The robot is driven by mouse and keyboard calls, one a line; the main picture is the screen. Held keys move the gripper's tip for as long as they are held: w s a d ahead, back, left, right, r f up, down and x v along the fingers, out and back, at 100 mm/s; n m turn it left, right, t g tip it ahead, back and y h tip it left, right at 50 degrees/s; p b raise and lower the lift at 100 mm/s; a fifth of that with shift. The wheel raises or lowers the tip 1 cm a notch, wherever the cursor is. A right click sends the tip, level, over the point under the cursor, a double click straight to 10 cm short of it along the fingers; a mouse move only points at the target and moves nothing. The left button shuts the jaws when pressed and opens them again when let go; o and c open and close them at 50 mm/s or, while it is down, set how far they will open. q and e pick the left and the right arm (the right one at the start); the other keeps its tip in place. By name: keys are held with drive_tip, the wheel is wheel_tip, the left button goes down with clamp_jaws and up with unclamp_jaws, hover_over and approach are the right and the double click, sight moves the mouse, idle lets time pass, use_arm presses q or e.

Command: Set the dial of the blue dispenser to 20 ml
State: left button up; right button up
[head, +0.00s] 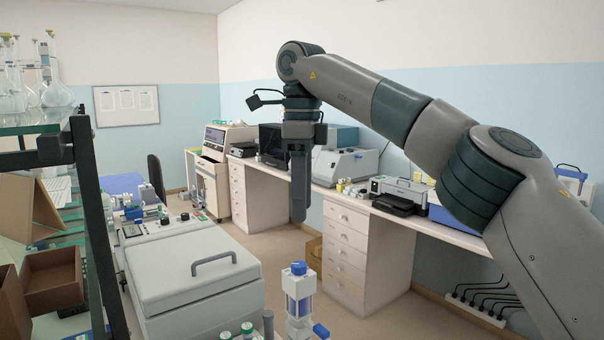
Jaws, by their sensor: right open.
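The blue dispenser (299,302) stands upright at the bottom middle of the head view. My left gripper is not in view.
A grey lidded machine with a handle (193,284) stands left of the dispenser. Several small capped vials (246,328) are at the bottom edge. A glass shelf rack (92,220) with glassware is at the left. A bench with instruments (345,165) runs along the back wall.

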drive_tip(key=shift+r+p, duration=0.65)
drive_tip(key=shift+r, duration=2.15)
drive_tip(key=shift+s+f, duration=0.1)
drive_tip(key=shift+f, duration=0.05)
